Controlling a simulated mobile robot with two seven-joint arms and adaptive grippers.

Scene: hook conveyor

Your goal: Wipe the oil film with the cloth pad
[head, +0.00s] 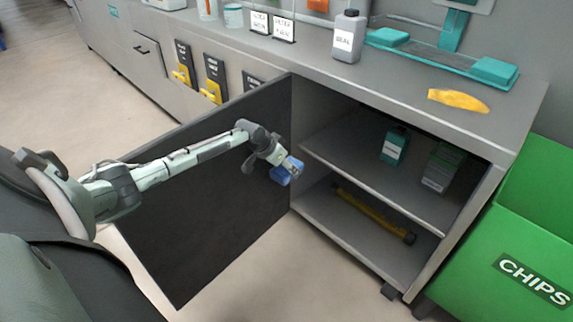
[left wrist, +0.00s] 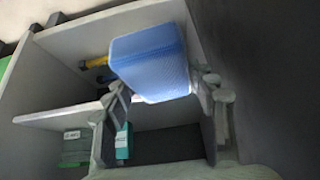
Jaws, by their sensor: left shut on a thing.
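My left gripper (head: 289,166) is shut on a blue cloth pad (head: 279,175), held in the air in front of the open cabinet door's dark inner face. The pad (left wrist: 150,62) shows large in the left wrist view, between the fingers of the left gripper (left wrist: 163,92), with the cabinet interior behind it. A yellow, irregular flat patch (head: 458,100) lies on the bench top at the right; I cannot tell whether it is the oil film or a cloth. My right gripper is not in view.
The cabinet door (head: 215,200) stands open. The cabinet shelf (head: 350,160) bears a teal bottle (head: 394,145) and a green box (head: 443,167); a yellow-black tool (head: 372,212) lies below. A grey bottle (head: 349,36) stands on the bench. A green chips bin (head: 510,250) stands at right.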

